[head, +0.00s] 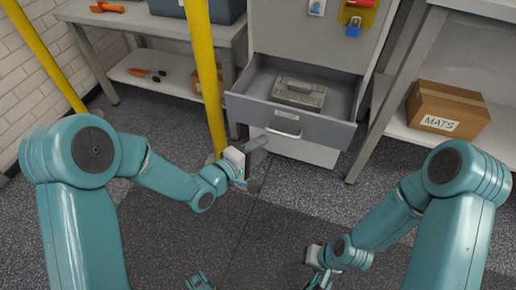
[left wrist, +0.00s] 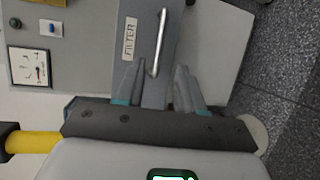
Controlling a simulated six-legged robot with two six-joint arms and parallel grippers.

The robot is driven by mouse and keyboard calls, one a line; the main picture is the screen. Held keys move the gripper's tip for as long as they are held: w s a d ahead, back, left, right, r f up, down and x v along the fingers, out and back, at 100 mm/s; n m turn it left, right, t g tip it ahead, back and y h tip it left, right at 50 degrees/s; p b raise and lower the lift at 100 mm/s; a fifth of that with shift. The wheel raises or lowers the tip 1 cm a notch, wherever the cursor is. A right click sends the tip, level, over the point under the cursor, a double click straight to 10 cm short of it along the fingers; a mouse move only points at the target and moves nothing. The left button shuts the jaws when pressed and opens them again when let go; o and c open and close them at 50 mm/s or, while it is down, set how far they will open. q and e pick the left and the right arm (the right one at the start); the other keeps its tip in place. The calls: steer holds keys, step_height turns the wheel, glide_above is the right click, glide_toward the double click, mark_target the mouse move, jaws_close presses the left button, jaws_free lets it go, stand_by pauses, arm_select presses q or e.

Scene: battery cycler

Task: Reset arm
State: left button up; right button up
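The drawer (head: 335,131) of the grey cabinet is pulled open in the head view. A grey ribbed block (head: 299,93) lies inside it. My left gripper (head: 258,160) is in front of the drawer, left of and below its metal handle (head: 284,132). In the left wrist view the two fingers of this gripper (left wrist: 158,88) stand apart with nothing held between them. Beyond them are the drawer handle (left wrist: 158,45) and a FILTER label (left wrist: 130,39). My right gripper (head: 318,277) is low over the floor, near the bottom edge of the head view; its fingers are too small to judge.
A yellow post (head: 207,80) stands just left of the drawer. A workbench (head: 150,22) is behind it. A MATS box (head: 446,110) sits on a low shelf at right. A blue padlock (head: 353,28) hangs on the cabinet. The floor (head: 270,225) between my arms is clear.

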steer(key=shift+s+a, duration=0.1)
steer(key=shift+s, duration=0.2)
arm_select(q)
steer(key=s+a+f+n+g+y, duration=0.1)
steer(key=s+a+f+g+y, duration=0.15)
steer(key=a+f, duration=0.4)
steer(key=s+a+f+n+g+y, duration=0.1)
steer(key=s+a+f+y, duration=0.2)
steer(key=f, duration=0.6)
steer(key=s+a+f+m+g+y, duration=0.1)
steer(key=s+f+m+g, duration=0.35)
steer(key=s, duration=0.45)
steer(key=s+a+f+m+g, duration=0.1)
steer(key=s+f+m+g, duration=0.2)
steer(key=s+m, duration=0.5)
step_height(320, 180, up, 33)
steer(key=s+d+n+p, duration=0.1)
steer(key=s+p, duration=0.1)
steer(key=p, duration=3.1)
steer(key=shift+s+r+n+g+p, duration=0.2)
steer(key=shift+s+n+g+p, duration=0.1)
steer(key=shift+s+n+p, duration=0.05)
arm_select(e)
step_height(320, 180, up, 33)
steer(key=s+a, duration=0.1)
steer(key=shift+s+a+n+g, duration=0.2)
steer(key=shift+n+g, duration=0.1)
steer(key=shift+g, duration=0.1)
